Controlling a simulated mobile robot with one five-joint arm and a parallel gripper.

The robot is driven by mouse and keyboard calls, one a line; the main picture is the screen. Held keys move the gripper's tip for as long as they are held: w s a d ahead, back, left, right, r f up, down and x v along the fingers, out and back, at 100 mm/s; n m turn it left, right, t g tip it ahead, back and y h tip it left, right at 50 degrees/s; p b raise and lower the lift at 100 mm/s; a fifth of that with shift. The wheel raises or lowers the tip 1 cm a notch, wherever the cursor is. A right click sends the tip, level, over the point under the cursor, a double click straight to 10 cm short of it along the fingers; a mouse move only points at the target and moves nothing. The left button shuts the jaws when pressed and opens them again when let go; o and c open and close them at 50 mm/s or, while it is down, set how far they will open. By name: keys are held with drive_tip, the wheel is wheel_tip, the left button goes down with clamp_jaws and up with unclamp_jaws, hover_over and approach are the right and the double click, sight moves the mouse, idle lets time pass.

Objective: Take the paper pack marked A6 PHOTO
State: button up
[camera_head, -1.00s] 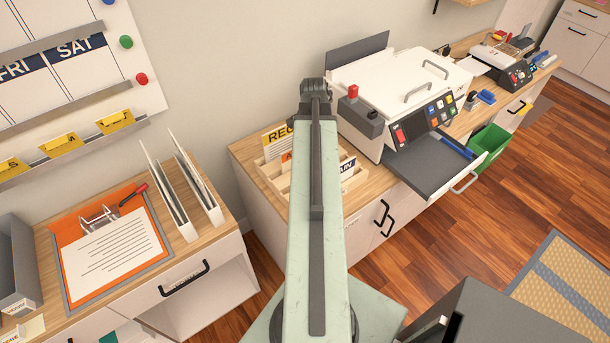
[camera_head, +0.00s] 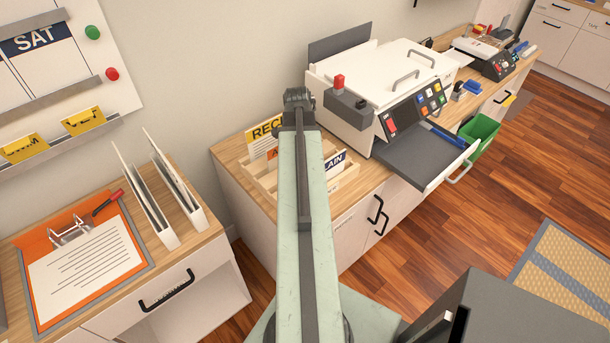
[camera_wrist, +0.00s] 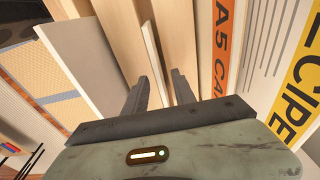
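No label reading A6 PHOTO shows in either view. In the wrist view, my gripper (camera_wrist: 160,82) has its two dark fingers apart over a wooden rack (camera_wrist: 180,40). A thin pale upright panel (camera_wrist: 153,50) runs down between the fingers; I cannot tell if it is a pack or a divider. To its right are a pack with an orange label reading "A5 CA" (camera_wrist: 226,50) and one with a yellow label ending "ECIPE" (camera_wrist: 300,85). In the head view my arm hides the gripper and part of the rack (camera_head: 262,183). A navy-labelled pack ending "AIN" (camera_head: 334,161) shows right of the arm.
A white machine (camera_head: 375,80) with a pulled-out grey tray (camera_head: 410,155) stands right of the rack. A dark box (camera_head: 500,310) is in front at right.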

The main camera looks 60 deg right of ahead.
drive_tip(key=shift+f+b, duration=0.3)
drive_tip(key=shift+f, duration=0.65)
drive_tip(key=shift+r, duration=0.15)
clamp_jaws()
